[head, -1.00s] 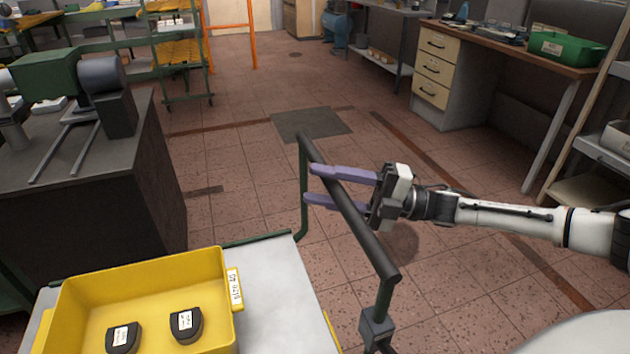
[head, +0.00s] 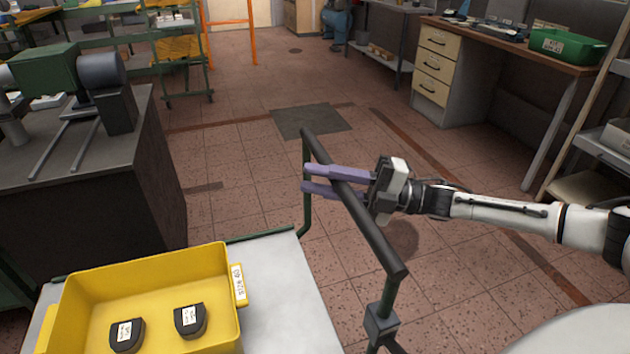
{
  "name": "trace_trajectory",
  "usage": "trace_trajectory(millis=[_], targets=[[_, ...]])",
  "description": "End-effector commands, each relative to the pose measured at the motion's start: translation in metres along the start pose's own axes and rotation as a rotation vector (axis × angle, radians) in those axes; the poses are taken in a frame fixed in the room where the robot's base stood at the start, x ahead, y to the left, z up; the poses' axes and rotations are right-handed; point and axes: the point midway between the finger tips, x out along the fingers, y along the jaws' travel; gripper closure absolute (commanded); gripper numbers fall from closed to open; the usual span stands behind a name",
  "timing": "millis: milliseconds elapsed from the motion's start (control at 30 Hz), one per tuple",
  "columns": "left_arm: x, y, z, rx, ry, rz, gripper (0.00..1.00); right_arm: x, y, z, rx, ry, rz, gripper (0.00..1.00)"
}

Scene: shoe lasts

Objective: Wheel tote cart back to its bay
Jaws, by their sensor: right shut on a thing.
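The tote cart (head: 285,290) is at the bottom of the head view, with a light grey top and a green frame. Its dark push handle (head: 360,215) rises on green posts on the cart's right side. A yellow tote (head: 160,280) labelled "size 40" sits on the cart top and holds two dark shoe-last pieces (head: 189,320). My right gripper (head: 320,180) is shut on the handle bar, with its purple fingers on either side of it. My left gripper is not in view.
A dark bench with a green machine (head: 50,70) stands close on the left. A drawer desk (head: 450,75) with a green bin (head: 567,46) stands at the back right, shelving at the right edge. Tiled floor around a dark floor plate (head: 311,122) is clear.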

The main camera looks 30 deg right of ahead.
Motion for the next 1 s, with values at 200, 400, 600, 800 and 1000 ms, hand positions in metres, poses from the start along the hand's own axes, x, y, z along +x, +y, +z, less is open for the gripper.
trace_trajectory(millis=[200,400,600,800,1000], targets=[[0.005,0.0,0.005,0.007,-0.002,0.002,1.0,-0.04,0.006,0.018,-0.005,-0.013,-0.009,1.0],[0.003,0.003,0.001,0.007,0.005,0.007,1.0,-0.044,0.01,0.021,-0.004,-0.014,-0.008,1.0],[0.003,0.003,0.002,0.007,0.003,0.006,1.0,-0.044,0.01,0.021,-0.004,-0.015,-0.007,0.67],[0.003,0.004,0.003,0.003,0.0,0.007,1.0,-0.039,0.009,0.019,-0.003,-0.007,-0.005,0.6],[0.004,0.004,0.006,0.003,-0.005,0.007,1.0,-0.042,0.007,0.018,-0.001,-0.006,-0.006,0.6]])
